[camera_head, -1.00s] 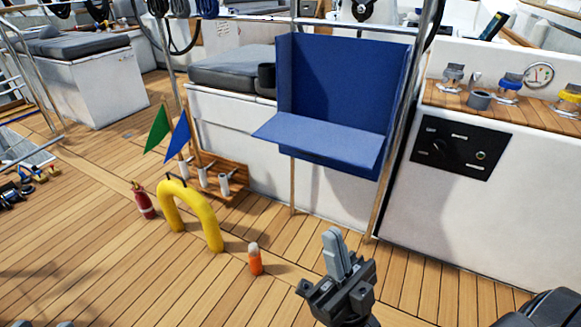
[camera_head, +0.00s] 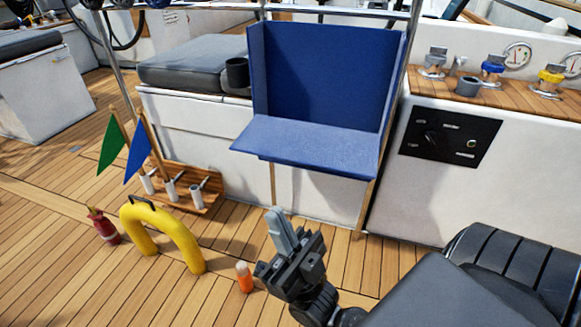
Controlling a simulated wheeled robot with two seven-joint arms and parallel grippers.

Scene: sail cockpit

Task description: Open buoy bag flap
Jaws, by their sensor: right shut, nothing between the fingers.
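The blue buoy bag (camera_head: 322,75) hangs on the rail in front of the white cockpit wall, held up on thin wooden posts. Its flap (camera_head: 308,146) juts out toward me, roughly level, and the inside of the bag's back and sides shows. My right gripper (camera_head: 279,222) is below the flap, in front of the wall, with its fingers together and pointing up. It is apart from the flap and holds nothing. My left gripper is not in view.
A yellow horseshoe buoy (camera_head: 180,235), a red bottle-like object (camera_head: 103,226) and an orange-and-white cylinder (camera_head: 244,277) stand on the deck. A wooden rack (camera_head: 200,190) holds green and blue flags. A black switch panel (camera_head: 450,137) is on the right.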

